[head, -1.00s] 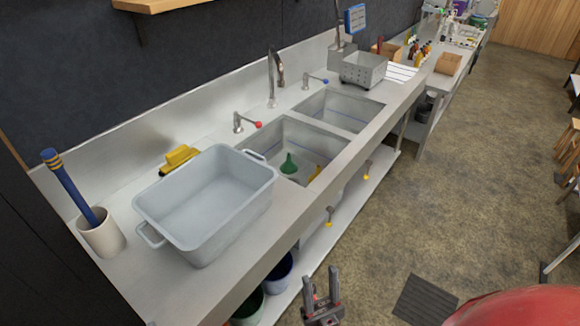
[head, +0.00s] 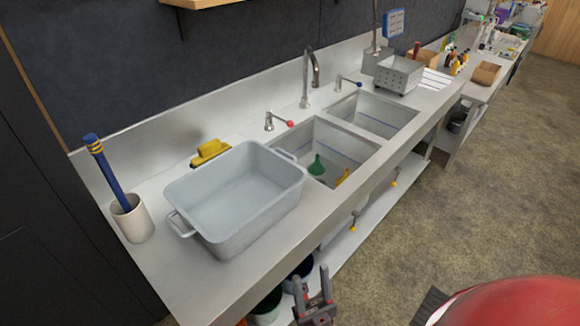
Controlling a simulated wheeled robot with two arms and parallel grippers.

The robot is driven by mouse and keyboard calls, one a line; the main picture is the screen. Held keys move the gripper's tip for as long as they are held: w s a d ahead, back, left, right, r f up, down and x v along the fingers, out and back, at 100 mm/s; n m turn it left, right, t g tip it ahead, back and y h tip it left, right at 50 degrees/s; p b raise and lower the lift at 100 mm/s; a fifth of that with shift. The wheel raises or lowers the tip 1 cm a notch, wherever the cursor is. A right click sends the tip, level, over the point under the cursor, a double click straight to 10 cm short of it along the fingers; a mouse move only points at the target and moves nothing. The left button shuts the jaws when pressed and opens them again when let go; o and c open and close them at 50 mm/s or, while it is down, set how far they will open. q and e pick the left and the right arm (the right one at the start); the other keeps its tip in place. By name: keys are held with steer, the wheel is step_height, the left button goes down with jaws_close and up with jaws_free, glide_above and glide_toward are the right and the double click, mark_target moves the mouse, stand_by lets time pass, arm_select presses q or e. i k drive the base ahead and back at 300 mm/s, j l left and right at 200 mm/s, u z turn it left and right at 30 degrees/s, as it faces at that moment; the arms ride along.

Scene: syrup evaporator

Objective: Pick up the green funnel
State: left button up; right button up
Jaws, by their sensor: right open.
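The green funnel (head: 317,166) sits in the near sink basin (head: 340,148), toward its left side, with its narrow spout pointing up. A yellow object (head: 342,177) lies beside it in the same basin, partly hidden by the front rim. My right gripper (head: 312,287) is at the bottom of the head view, in front of the counter and well apart from the funnel. Its two fingers are spread, with nothing between them. My left gripper is not in view.
A grey tub (head: 237,203) stands on the counter left of the basin. A faucet (head: 308,80) and a red-tipped lever (head: 275,122) rise behind the sinks. A second basin (head: 378,112) lies to the right. Buckets (head: 266,306) stand below the counter.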

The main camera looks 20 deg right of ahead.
mark_target(317, 168)
steer(key=i+l+u, duration=0.1)
steer(key=l+u, duration=0.8)
steer(key=l, duration=0.1)
